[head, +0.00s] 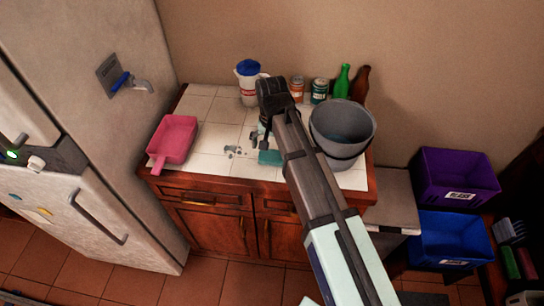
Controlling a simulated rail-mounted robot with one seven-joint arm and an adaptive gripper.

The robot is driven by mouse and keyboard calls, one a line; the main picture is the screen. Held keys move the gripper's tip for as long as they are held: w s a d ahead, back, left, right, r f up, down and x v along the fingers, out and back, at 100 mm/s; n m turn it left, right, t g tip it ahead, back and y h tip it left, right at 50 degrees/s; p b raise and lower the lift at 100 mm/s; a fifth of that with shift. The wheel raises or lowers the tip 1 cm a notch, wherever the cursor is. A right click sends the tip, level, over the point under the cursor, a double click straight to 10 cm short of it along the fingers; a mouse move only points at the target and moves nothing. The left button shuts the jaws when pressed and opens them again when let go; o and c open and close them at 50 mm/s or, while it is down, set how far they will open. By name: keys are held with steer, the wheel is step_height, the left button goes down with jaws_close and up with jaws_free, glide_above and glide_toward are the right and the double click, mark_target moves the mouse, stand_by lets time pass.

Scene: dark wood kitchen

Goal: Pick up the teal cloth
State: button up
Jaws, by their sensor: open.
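The teal cloth (269,158) lies on the white tiled counter near its front edge, left of the bucket. Only a small teal patch of it shows beside my forearm; the rest may be hidden. My arm reaches in from the lower right and bends down over the counter. My gripper (263,141) points down just behind the cloth, small and partly hidden by my arm. It is open. I cannot tell whether its fingers touch the cloth.
A pink dustpan (174,138) lies on the left of the counter (199,107). Grey bits (233,151) lie near the middle. A grey bucket (342,124) stands right of my arm. A white jug (248,80), cans (320,91) and a green bottle (342,82) line the back.

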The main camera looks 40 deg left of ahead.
mark_target(272, 154)
steer(key=shift+w+f+p, duration=0.15)
steer(key=shift+f+p, duration=0.85)
steer(key=shift+f, duration=1.4)
steer(key=c, duration=0.7)
